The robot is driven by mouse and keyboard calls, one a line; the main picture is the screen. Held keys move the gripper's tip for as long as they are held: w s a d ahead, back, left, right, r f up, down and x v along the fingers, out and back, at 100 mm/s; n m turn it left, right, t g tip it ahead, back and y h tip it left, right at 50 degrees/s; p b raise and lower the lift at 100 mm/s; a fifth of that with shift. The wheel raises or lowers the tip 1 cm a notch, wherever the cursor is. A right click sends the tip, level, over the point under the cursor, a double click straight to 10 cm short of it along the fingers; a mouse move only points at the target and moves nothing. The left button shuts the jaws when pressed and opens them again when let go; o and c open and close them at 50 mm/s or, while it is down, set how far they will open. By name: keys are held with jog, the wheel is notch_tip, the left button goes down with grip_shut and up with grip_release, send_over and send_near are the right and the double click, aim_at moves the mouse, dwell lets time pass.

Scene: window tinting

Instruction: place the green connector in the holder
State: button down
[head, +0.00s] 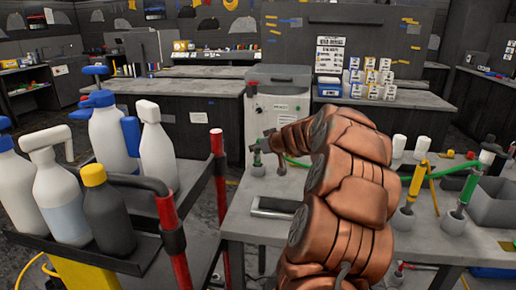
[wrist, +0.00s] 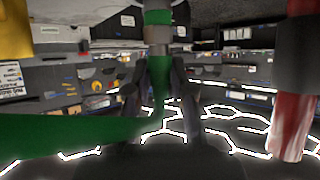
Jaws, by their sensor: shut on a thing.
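My gripper (head: 262,143) is at the far left part of the grey table, at the end of my copper arm. It is shut on the green connector (head: 257,158), which is small and upright in the head view. A grey cup-like holder (head: 258,171) shows directly under the connector; I cannot tell whether the connector is seated in it. In the wrist view the green connector (wrist: 160,75) stands between the two dark fingers (wrist: 158,95). A green hose (wrist: 75,142) runs off to the left there; in the head view it passes behind my arm.
Yellow (head: 418,182) and green (head: 468,188) tools stand in grey cups on the right of the table (head: 240,222). A grey bin (head: 494,205) is beside them. A bottle cart with red posts (head: 218,180) stands close on the left.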

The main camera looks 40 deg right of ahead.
jog(key=shift+f, duration=0.2)
jog(key=shift+f, duration=0.2)
jog(key=c, duration=1)
grip_release()
jog(key=shift+r, duration=0.2)
jog(key=shift+s+r, duration=0.1)
jog(key=shift+s, duration=0.05)
jog(key=b+v, duration=0.1)
jog(key=v, duration=1)
jog(key=shift+s+r+b, duration=0.15)
jog(key=shift+s+b, duration=0.15)
